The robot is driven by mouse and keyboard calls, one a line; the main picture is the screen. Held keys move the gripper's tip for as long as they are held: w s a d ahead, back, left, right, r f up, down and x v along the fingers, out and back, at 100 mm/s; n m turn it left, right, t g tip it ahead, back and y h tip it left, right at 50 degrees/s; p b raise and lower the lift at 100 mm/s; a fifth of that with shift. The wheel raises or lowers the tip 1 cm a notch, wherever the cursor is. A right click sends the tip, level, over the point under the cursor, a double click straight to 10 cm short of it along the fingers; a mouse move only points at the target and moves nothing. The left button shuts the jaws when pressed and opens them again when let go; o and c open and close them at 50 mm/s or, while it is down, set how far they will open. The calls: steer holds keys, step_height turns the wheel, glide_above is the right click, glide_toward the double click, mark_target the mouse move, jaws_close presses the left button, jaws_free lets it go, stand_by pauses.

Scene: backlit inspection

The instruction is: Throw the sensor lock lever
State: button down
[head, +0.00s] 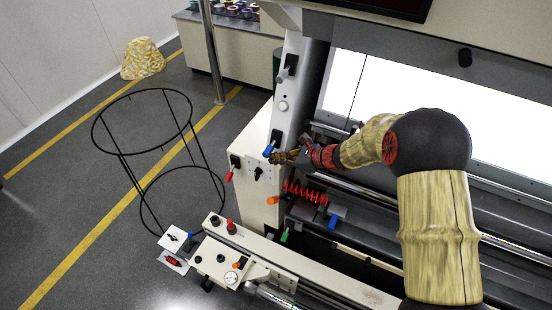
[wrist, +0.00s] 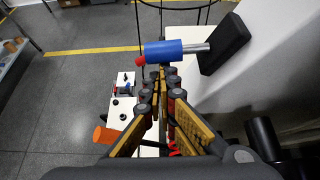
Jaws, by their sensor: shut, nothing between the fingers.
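A lever with a blue handle (head: 268,149) sticks out from the cream machine panel, left of my gripper (head: 278,157). In the wrist view its blue grip (wrist: 165,50) has a red end and a steel rod running to a black base (wrist: 224,43). My gripper (wrist: 160,78) is shut and empty. Its fingertips are just below the blue grip in that picture; I cannot tell whether they touch it. No label shows which lever is the sensor lock lever.
Other handles are nearby: a red one (head: 230,174), an orange one (head: 273,200), a green one (head: 284,236) and another blue one (head: 333,221). A red coil (head: 307,193) lies below my arm. A black wire stand (head: 143,150) stands on the floor at left.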

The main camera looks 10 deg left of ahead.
step_height(320, 180, up, 4)
steer(key=m+g+y+p, duration=0.1)
steer(key=m+g+p, duration=0.1)
steer(key=p, duration=0.5)
steer(key=shift+s+m+g, duration=0.15)
steer(key=shift+m+g, duration=0.15)
steer(key=shift+m, duration=0.1)
steer(key=r+p, duration=0.1)
steer(key=w+r+m+p, duration=0.1)
steer(key=shift+d+r+g+y, duration=0.1)
steer(key=shift+r+g+y, duration=0.2)
steer(key=shift+r+g, duration=0.1)
steer(key=shift+w+r, duration=0.1)
steer(key=shift+r, duration=0.05)
steer(key=p, duration=0.1)
glide_toward(269, 155)
steer(key=d+r, duration=0.5)
steer(key=r, duration=0.1)
steer(key=shift+w+a, duration=0.25)
